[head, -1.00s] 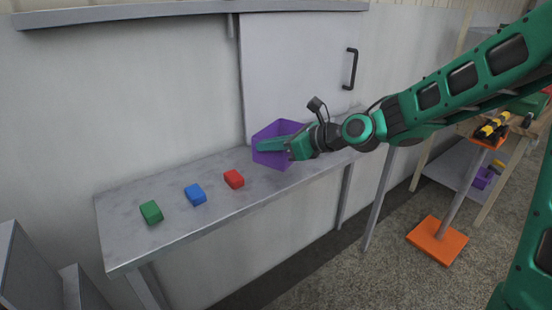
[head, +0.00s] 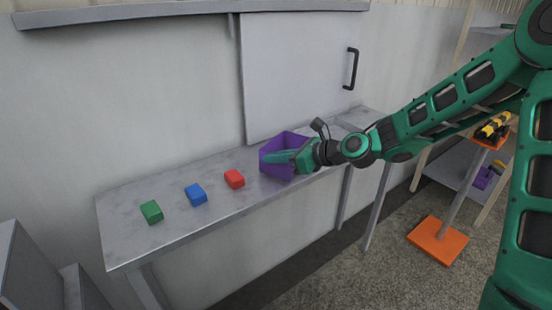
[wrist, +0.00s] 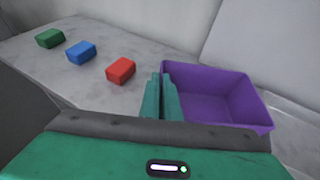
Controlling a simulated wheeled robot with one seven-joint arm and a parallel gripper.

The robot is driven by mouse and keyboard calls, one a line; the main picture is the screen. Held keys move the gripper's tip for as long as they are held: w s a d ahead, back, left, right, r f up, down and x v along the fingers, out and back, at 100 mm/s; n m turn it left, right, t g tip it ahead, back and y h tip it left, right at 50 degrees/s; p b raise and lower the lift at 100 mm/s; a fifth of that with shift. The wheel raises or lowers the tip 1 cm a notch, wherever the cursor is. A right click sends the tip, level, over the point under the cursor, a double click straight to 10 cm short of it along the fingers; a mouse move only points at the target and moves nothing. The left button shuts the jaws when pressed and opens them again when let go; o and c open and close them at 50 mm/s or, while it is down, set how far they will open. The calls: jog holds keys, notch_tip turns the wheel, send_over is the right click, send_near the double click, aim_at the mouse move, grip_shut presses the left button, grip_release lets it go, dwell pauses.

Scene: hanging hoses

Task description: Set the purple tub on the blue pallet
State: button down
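The purple tub (head: 288,141) is at the right part of the grey metal shelf, against the wall panel, open side up. It looks upright on or just above the shelf top; I cannot tell if it touches. It also shows in the wrist view (wrist: 218,98), empty inside. My gripper (head: 268,157) reaches in from the right. In the wrist view its green fingers (wrist: 161,80) are close together at the tub's left wall, one on each side, and look shut on it. No blue pallet is seen in any view.
Green (head: 151,212), blue (head: 195,194) and red (head: 234,178) blocks lie in a row on the grey shelf (head: 130,245), left of the tub. A sliding door panel (head: 290,70) stands behind. An orange-based stand (head: 438,240) is at right.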

jog(key=c, duration=2)
grip_release()
jog(key=shift+f, duration=0.1)
jog(key=v, duration=1.2)
